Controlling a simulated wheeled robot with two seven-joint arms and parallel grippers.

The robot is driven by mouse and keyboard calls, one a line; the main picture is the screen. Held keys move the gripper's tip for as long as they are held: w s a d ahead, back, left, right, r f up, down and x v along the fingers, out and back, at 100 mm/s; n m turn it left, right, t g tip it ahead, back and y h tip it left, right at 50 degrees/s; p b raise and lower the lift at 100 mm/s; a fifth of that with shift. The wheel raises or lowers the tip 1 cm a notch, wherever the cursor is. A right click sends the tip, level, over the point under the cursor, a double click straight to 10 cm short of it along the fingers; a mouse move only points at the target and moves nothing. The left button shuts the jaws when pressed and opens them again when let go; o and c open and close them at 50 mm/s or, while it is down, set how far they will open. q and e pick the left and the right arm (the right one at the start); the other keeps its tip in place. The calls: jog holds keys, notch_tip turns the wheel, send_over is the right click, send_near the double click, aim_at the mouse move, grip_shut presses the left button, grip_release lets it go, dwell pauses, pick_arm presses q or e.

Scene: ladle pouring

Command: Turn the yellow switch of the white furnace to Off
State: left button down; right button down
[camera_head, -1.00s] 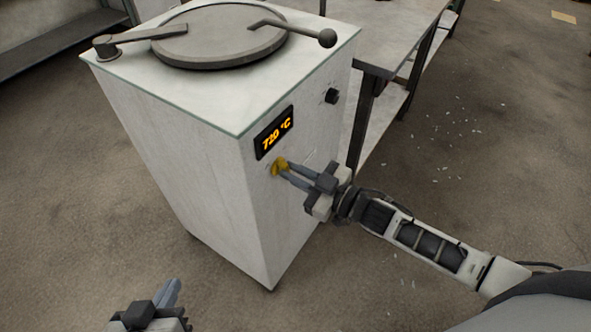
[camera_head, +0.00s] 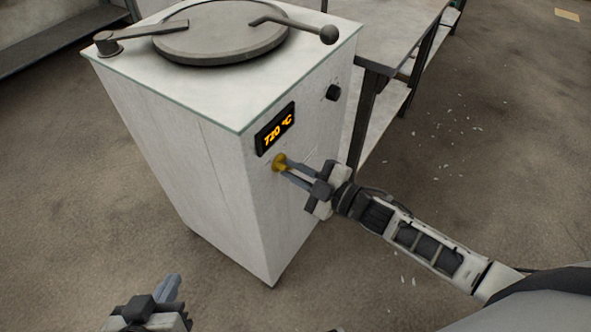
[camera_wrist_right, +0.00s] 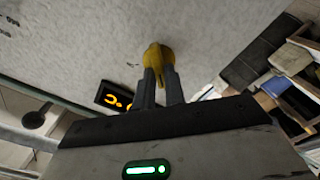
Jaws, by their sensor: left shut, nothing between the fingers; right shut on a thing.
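The white furnace (camera_head: 215,180) stands in the middle of the head view. Its yellow switch (camera_head: 279,162) is on the front face, just below the orange 720 °C display (camera_head: 276,130). My right gripper (camera_head: 287,170) is shut on the yellow switch, with its fingertips on either side of the knob. In the right wrist view the switch (camera_wrist_right: 158,57) sits between the two fingers. The fingers partly cover the switch, and I cannot read its marked position. My left gripper (camera_head: 172,287) is shut and empty at the bottom left, apart from the furnace.
A black knob (camera_head: 333,92) is on the furnace front, right of the display. A round lid (camera_head: 222,35) with a ball-ended handle (camera_head: 328,34) is on top. A metal table (camera_head: 385,40) stands behind at the right. The floor at left is clear.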

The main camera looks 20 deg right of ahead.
dwell(0.3)
pick_arm(q)
jog(key=shift+s+f, duration=0.1)
jog(key=shift+f, duration=0.05)
pick_arm(e)
jog(key=c, duration=1.5)
grip_release()
jog(key=shift+o, duration=0.2)
jog(key=v, duration=1.6)
